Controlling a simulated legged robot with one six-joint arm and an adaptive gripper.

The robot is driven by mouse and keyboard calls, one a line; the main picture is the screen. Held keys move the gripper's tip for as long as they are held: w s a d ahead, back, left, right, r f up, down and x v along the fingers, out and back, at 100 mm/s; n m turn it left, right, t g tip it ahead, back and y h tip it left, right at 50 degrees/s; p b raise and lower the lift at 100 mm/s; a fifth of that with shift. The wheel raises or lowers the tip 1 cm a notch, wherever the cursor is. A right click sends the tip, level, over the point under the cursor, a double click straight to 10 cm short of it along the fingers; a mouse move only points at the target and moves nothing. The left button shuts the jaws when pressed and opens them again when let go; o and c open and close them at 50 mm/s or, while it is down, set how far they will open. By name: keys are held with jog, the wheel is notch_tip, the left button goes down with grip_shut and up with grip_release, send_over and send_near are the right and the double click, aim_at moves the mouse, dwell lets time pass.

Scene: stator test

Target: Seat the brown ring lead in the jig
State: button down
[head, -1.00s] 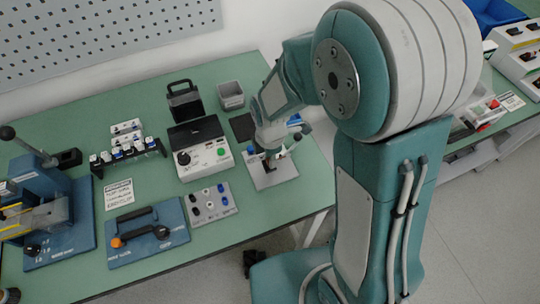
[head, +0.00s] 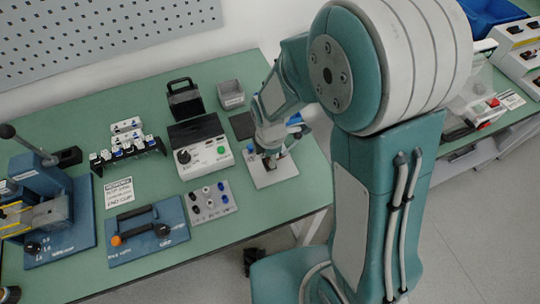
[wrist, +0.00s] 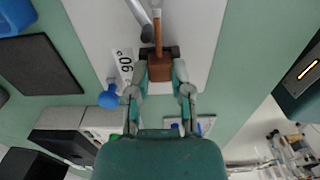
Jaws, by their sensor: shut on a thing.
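My gripper (wrist: 160,75) is shut on a brown block-shaped piece, which I take to be the brown ring lead (wrist: 159,70). A narrow brown strip runs from it away from my gripper, toward the top of the wrist view. The piece is over the pale plate of the jig (wrist: 202,25), beside a dark part. I cannot tell whether it touches the jig or is held just above it. A grey metal rod (wrist: 138,18) lies close beside the strip. In the head view my gripper (head: 271,160) is low over the jig plate (head: 282,176), and the lead is largely hidden.
A blue knob (wrist: 109,98) and a "90°" label (wrist: 123,65) are beside my gripper.

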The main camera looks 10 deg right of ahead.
jog(key=shift+c, duration=2.3)
grip_release()
notch_tip(320, 180, up, 12)
jog(key=s+d+r+m+t, duration=0.5)
jog(key=s+d+r+m, duration=0.5)
jog(key=m, duration=1.1)
notch_tip(320, 180, up, 2)
jog(key=s, duration=0.2)
jog(key=shift+s+d+t, duration=0.3)
jog(key=shift+d, duration=0.05)
